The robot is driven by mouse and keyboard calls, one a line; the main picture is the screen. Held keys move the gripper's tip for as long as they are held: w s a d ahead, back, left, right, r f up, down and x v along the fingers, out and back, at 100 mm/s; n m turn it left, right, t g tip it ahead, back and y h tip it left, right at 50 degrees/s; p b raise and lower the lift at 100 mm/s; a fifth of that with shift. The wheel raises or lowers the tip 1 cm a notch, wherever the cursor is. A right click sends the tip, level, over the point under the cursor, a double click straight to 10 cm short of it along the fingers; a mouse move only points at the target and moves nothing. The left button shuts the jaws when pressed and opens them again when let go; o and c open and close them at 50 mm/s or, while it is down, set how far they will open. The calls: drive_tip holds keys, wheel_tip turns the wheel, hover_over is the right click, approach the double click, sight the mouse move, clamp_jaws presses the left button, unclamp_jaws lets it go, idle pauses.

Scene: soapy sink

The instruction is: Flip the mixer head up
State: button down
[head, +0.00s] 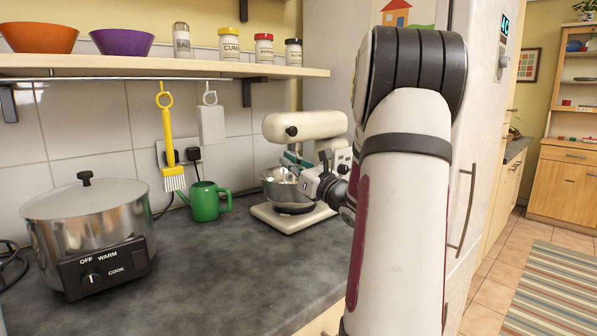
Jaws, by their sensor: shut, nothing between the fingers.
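The cream stand mixer stands on the dark counter against the tiled wall. Its head (304,125) looks about level above the steel bowl (279,190), with a gap between them. A dark knob sits on the side of the head. The mixer's white base (287,221) shows under the bowl. My gripper (304,178) is at the right side of the bowl, below the head, shut and empty. My arm hides part of the mixer's right side, and I cannot tell whether the gripper touches the mixer.
A green watering can (207,203) stands left of the mixer, and a large steel pot cooker (85,220) stands further left. A shelf (150,66) with bowls and jars runs above. A yellow brush (171,140) hangs from a rail. The front counter (215,275) is clear.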

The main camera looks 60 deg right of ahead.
drive_tip(key=shift+x, duration=0.9)
drive_tip(key=shift+r, duration=0.1)
